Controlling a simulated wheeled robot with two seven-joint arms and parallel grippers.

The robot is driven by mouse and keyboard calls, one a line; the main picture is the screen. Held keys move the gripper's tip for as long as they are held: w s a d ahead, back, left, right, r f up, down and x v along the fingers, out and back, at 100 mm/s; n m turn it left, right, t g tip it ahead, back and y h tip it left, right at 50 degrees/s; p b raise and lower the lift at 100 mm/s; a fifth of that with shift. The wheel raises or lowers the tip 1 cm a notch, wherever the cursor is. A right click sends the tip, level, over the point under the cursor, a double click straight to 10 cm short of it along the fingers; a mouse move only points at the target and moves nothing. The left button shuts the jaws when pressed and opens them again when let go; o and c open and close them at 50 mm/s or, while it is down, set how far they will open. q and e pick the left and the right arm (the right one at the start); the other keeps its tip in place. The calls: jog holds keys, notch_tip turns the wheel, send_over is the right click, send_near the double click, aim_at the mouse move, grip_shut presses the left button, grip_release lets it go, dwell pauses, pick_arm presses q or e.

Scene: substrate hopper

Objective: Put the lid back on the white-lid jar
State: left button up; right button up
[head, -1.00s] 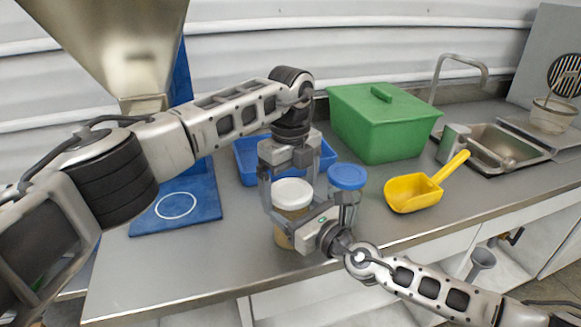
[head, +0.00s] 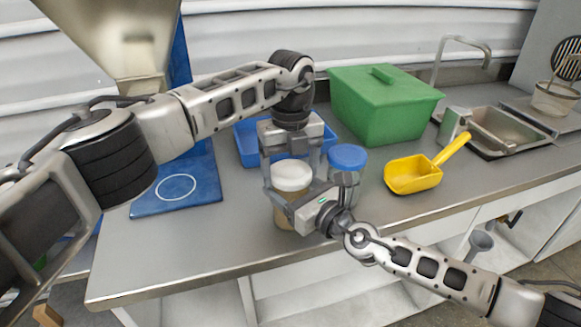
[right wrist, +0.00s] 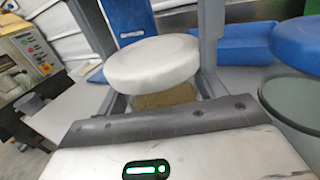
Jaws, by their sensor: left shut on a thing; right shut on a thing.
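The white lid (head: 292,175) is at the top of the jar (head: 283,215), which has tan contents in its clear body. My left gripper (head: 292,178) points down from above, shut on the white lid with a finger on each side. My right gripper (head: 291,208) comes in from the right, lower down, and is shut on the jar body. In the right wrist view the white lid (right wrist: 152,62) is over the tan contents (right wrist: 165,98). I cannot tell whether the lid is seated or slightly above the rim, which is largely hidden.
A blue-lid jar (head: 347,158) stands close to the right of my grippers. A yellow scoop (head: 412,175), a green bin (head: 385,110) and a blue tray (head: 250,145) lie around. A blue board (head: 178,190) is left. The counter's front edge (head: 200,285) is near.

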pick_arm(q)
jog(key=m, duration=0.5)
jog(key=shift+a, duration=0.1)
pick_arm(e)
jog(key=shift+d, duration=0.1)
pick_arm(q)
jog(key=m, duration=0.5)
jog(key=shift+m, duration=0.3)
pick_arm(e)
jog(key=shift+w, duration=0.1)
pick_arm(q)
jog(key=m, duration=0.9)
jog(key=shift+m, duration=0.4)
jog(key=o, duration=1.1)
jog(key=shift+r, duration=2.25)
jog(key=shift+c, duration=0.5)
